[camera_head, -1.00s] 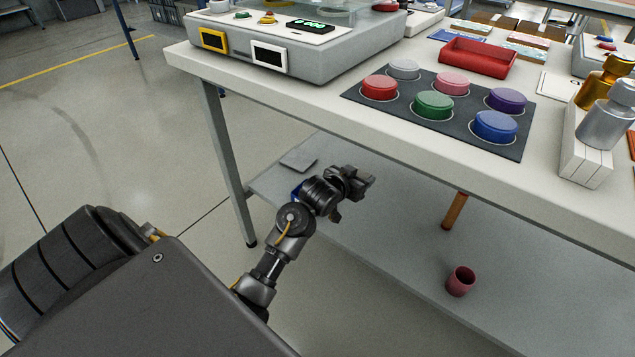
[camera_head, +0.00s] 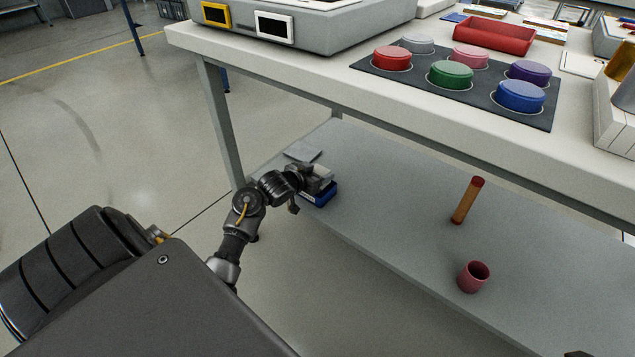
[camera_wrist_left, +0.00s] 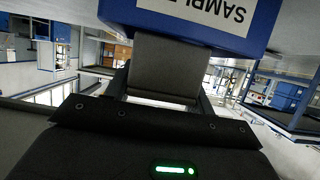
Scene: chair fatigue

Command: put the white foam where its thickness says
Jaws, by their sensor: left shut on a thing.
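My left gripper (camera_head: 310,180) is over the left end of the lower shelf, close to a blue box (camera_head: 321,195). It is shut on a pale block (camera_head: 325,172), which looks like the white foam. In the left wrist view the block (camera_wrist_left: 165,66) sits between the fingers and looks grey in shadow. The blue box (camera_wrist_left: 205,22), with a white label reading "SAMPL", is right at the block's far end; I cannot tell whether they touch. My right gripper is not in view.
The lower shelf (camera_head: 390,220) also holds a flat grey slab (camera_head: 303,150), an orange-brown cylinder (camera_head: 467,200) and a red cup (camera_head: 473,277). The white tabletop (camera_head: 310,75) hangs above, with a table leg (camera_head: 217,125) near my arm. Several coloured discs sit on a dark mat (camera_head: 420,78).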

